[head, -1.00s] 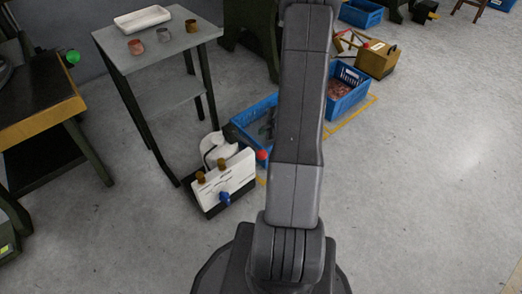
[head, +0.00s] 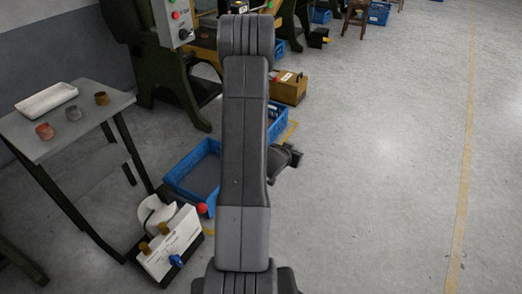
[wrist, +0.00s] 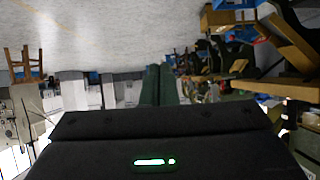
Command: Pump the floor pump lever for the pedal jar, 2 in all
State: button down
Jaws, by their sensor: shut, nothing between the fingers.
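The floor pump is a white-fronted unit (head: 172,243) on a dark base, low at the left in the head view, with brass knobs and a blue knob on its front. A rounded white jar (head: 150,210) stands just behind it. A red ball (head: 202,208), which looks like the lever's end, shows at its right side; the lever's rod is hard to make out. My gripper (head: 297,158) is partly hidden behind my arm, to the right of the pump and apart from it. It is shut and empty. The pump is not in the wrist view.
A blue crate (head: 178,181) stands right behind the pump. A grey side table (head: 92,121) with a white tray (head: 46,100) and small cups is at the left. A wooden box (head: 289,90) stands farther back. The floor at the right is clear.

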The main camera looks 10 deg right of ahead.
jog(key=s+d+f+m+g+h+p, duration=0.1)
jog(key=s+m+g, duration=0.3)
jog(key=m, duration=0.4)
jog(key=s+d+f+m+g+h, duration=0.1)
jog(key=s+d+f+m+g, duration=0.1)
jog(key=s+m+g, duration=0.3)
jog(key=s+d+m, duration=0.1)
jog(key=s+m, duration=0.1)
jog(key=m, duration=0.2)
jog(key=shift+d+p, duration=0.15)
jog(key=shift+p, duration=0.2)
jog(key=shift+s, duration=0.1)
